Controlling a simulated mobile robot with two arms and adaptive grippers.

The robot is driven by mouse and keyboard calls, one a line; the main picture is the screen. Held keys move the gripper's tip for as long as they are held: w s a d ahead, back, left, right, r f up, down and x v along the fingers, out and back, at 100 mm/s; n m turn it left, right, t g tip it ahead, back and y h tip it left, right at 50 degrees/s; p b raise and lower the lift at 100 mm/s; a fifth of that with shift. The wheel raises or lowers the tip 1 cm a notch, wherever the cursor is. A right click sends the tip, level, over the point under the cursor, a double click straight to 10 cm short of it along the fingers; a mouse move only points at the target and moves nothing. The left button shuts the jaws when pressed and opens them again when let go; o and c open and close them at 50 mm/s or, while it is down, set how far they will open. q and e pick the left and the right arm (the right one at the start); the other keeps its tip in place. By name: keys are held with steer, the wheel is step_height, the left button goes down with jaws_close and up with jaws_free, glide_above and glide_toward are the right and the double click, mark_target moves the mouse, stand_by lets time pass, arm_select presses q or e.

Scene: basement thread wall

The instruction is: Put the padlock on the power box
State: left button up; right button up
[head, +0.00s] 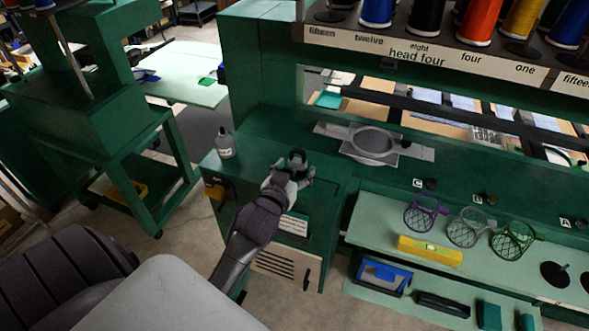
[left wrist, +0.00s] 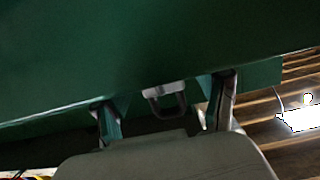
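The padlock (head: 297,158), dark in the head view, stands on the green machine top just beyond my left gripper. In the left wrist view the padlock (left wrist: 165,98) shows a light grey body and a dark U-shaped shackle. My left gripper (head: 292,174) is open, and in the left wrist view its fingers (left wrist: 165,112) stand wide apart either side of the padlock, with gaps on both sides. A small dark box with an orange-yellow part (head: 213,190) is on the machine's front at left; I cannot tell whether it is the power box. My right gripper is not in view.
A small grey bottle (head: 225,143) stands left of the padlock. A grey round hoop frame (head: 372,143) is to the right. Thread spools line the top rack.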

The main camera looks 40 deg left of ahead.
arm_select(q)
steer(key=shift+s+r, duration=0.1)
steer(key=shift+r, duration=0.05)
steer(key=shift+r, duration=0.15)
steer(key=b+v, duration=0.2)
steer(key=v, duration=1)
steer(key=shift+b, duration=0.3)
